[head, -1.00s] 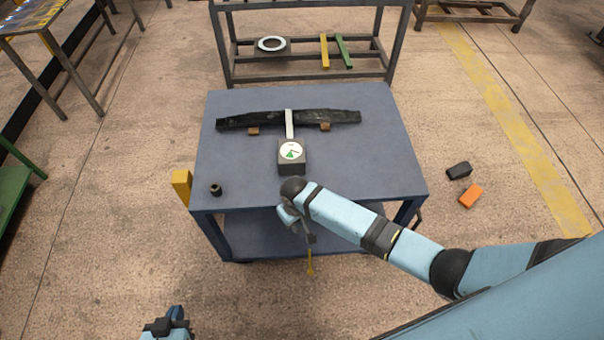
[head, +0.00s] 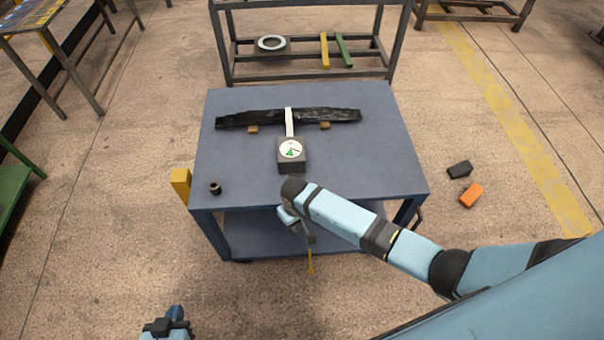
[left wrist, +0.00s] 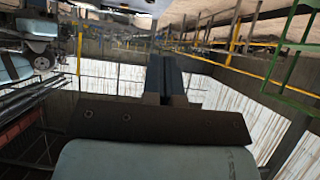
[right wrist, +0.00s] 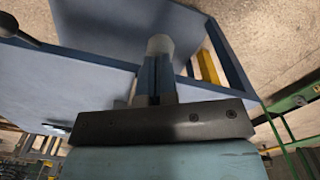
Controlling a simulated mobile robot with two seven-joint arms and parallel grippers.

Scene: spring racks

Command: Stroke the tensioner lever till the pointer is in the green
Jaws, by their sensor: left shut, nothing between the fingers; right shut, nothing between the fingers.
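The tensioner's gauge (head: 291,153) is a dark box with a white dial on the blue cart. The dial has a green patch at its lower part; a thin dark pointer seems to lie right of the green, too small to read surely. A pale strap runs from the box to a black leaf spring (head: 335,116). A thin lever with a yellow end (head: 310,262) hangs at the cart's front edge, beside my right gripper (head: 288,213). My right gripper is shut and empty; contact with the lever cannot be told. My left gripper (head: 166,326) is shut and empty, low at front left.
The blue cart (head: 370,170) also carries a small dark ring (head: 215,188); a yellow block (head: 181,186) is at its left side. A rack (head: 300,75) stands behind. Black and orange blocks (head: 471,194) lie on the floor at right. Floor at front left is clear.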

